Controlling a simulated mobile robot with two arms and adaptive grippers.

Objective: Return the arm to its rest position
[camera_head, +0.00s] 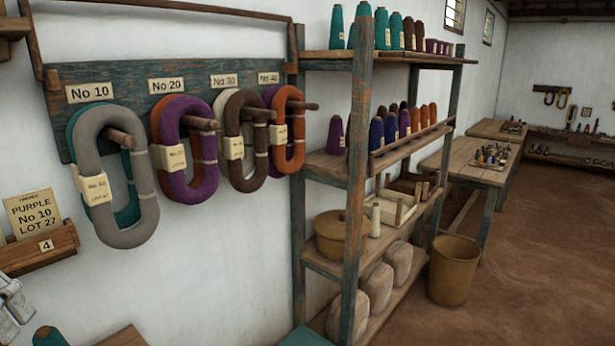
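A pale grey and white jointed part at the lower left edge looks like part of my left gripper (14,302). It is cut off by the frame, and I cannot tell whether its fingers are open or shut. It is below the small wooden card holder (40,248), and nothing can be seen held in it. My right gripper is not in view.
Yarn hanks, including a grey one (125,190), hang on pegs from a labelled board (130,75). An order card (33,212) reads purple, No 10, lot 27. A shelf rack (355,180) holds cones. A bin (453,270) stands beside open floor (530,270).

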